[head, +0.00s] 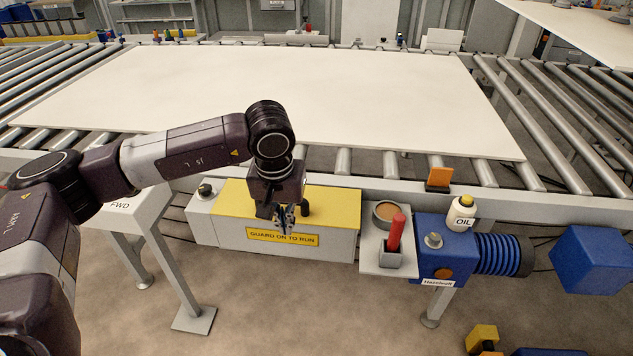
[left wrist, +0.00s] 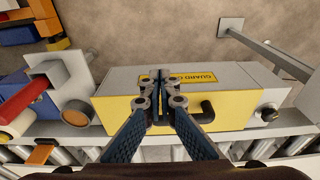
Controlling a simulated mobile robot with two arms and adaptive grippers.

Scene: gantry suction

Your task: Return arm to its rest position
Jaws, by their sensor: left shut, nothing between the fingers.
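My left arm reaches in from the left in the head view, bent at the elbow with the wrist pointing down. My left gripper (head: 284,219) is shut and empty, in front of the yellow-topped guard box (head: 235,197) in that view. In the left wrist view, the gripper (left wrist: 160,80) has its fingers together over the yellow guard (left wrist: 125,110), partly covering its "GUARD ON TO RUN" label. The guard's black handle (left wrist: 204,113) is beside the fingers and not held. I cannot tell whether the fingertips touch the guard. My right gripper is not in view.
A large white board (head: 300,85) lies on the roller conveyor (head: 560,110) behind the arm. Right of the guard are a red-handled tool (head: 396,232) in a holder, a round tin (head: 386,211), an oil bottle (head: 461,212) and a blue motor (head: 445,245).

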